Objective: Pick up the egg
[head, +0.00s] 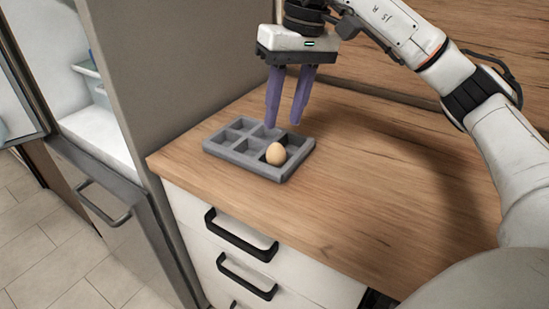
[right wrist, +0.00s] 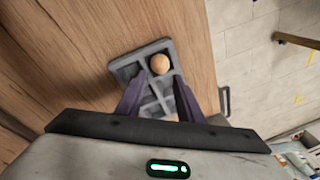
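A tan egg (head: 276,154) sits in a corner compartment of a grey egg tray (head: 214,146) on the wooden counter. The tray's other visible compartments look empty. My right gripper (head: 283,124) has two purple fingers that point down over the back side of the tray. The fingers are spread apart with nothing between them. In the right wrist view the egg (right wrist: 160,64) lies beyond the fingertips of my right gripper (right wrist: 160,80), with part of the tray (right wrist: 124,72) between the fingers. My left gripper is in neither view.
The wooden counter (head: 360,180) is clear to the right of the tray. A grey panel (head: 170,60) rises at the left, beside an open fridge (head: 95,125). White drawers (head: 250,238) with black handles are below the counter. A wooden splashback (head: 440,45) stands behind.

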